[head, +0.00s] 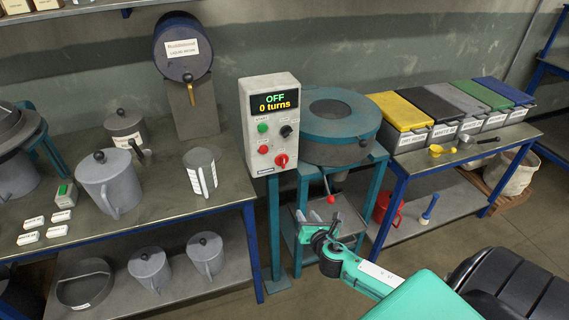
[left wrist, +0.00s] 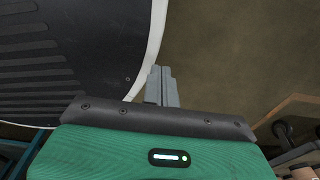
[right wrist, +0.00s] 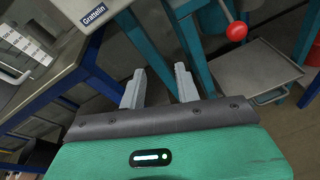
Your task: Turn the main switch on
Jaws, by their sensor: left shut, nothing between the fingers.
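The control box (head: 270,122) stands upright at the centre of the head view. Its display reads "OFF" and "0 turns". Its face carries a green button (head: 262,128), a black knob (head: 286,131), a red button (head: 263,149) and a red rotary switch (head: 281,160) at the lower right. My right gripper (head: 318,216) is open and empty, below and in front of the box, apart from it. In the right wrist view its fingers (right wrist: 158,78) stand apart, with the box's lower corner (right wrist: 75,8) above them. My left gripper (left wrist: 161,78) is shut and empty, seen only in its wrist view.
A teal round machine (head: 328,120) stands right of the box, with a red-ball lever (head: 331,199) close to my right gripper. Lidded bins (head: 410,125) stand on the right table. Grey jugs (head: 107,180) stand on the left table (head: 140,219).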

